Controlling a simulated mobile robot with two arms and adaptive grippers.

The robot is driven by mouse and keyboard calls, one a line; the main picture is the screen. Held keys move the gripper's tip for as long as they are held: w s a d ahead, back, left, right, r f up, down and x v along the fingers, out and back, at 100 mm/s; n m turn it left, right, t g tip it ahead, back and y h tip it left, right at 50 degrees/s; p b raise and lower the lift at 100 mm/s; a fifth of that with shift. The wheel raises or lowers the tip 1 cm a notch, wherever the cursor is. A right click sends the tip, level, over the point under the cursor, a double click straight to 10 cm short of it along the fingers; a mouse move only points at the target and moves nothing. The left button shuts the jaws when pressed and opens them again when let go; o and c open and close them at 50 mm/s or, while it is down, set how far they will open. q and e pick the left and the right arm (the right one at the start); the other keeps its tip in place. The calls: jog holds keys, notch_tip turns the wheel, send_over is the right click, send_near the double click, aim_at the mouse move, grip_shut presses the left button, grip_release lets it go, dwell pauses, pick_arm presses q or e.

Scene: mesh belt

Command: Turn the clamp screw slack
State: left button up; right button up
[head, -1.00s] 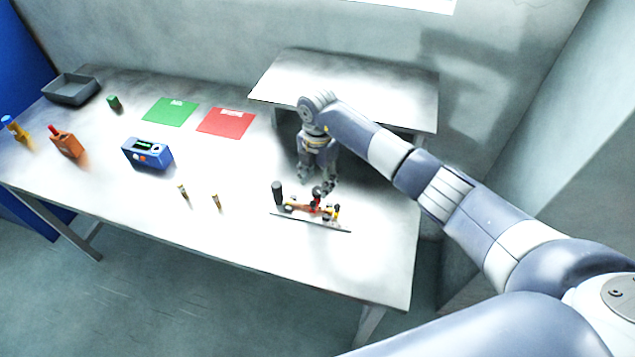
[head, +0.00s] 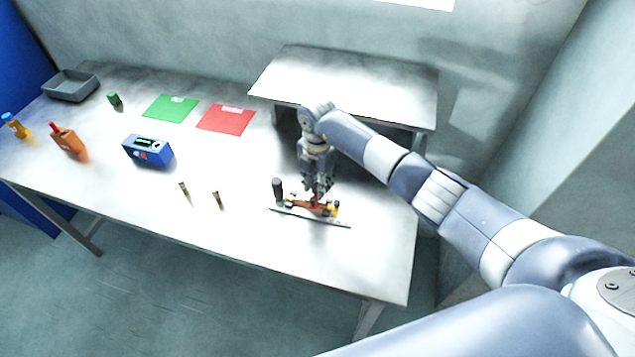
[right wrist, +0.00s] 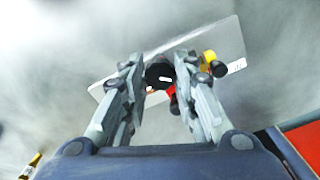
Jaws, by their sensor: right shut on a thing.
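The clamp fixture is a flat grey plate (head: 300,216) with small red, yellow and black parts, near the front right of the table. A black round knob with a white mark, the clamp screw (right wrist: 160,75), shows in the right wrist view between my right fingers. My right gripper (head: 318,186) points down over the middle of the fixture and is shut on this knob. Its fingers (right wrist: 160,85) stand on either side of the knob. In the head view the knob is hidden by the fingers. My left gripper does not show.
A dark upright cylinder (head: 277,189) stands at the fixture's left end. A blue box (head: 147,150), green sheet (head: 170,108) and red sheet (head: 226,119) lie farther left. A raised shelf (head: 345,85) stands behind my arm.

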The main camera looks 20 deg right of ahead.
jog(key=shift+f+n+b, duration=0.15)
jog(key=shift+n+b, duration=0.55)
jog(key=shift+n, duration=0.1)
jog(key=n+b, duration=0.5)
jog(key=n, duration=0.1)
jog(key=shift+f, duration=0.1)
jog(key=n+b, duration=0.2)
jog(key=b, duration=0.1)
jog(key=shift+n, duration=0.4)
pick_arm(q)
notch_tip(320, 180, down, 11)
jog(key=b, duration=0.1)
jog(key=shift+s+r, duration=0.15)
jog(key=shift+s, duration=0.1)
pick_arm(e)
jog(key=shift+r+n, duration=0.2)
jog(key=shift+n, duration=0.6)
jog(key=o, duration=1)
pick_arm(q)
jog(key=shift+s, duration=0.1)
pick_arm(e)
jog(key=shift+o, duration=0.2)
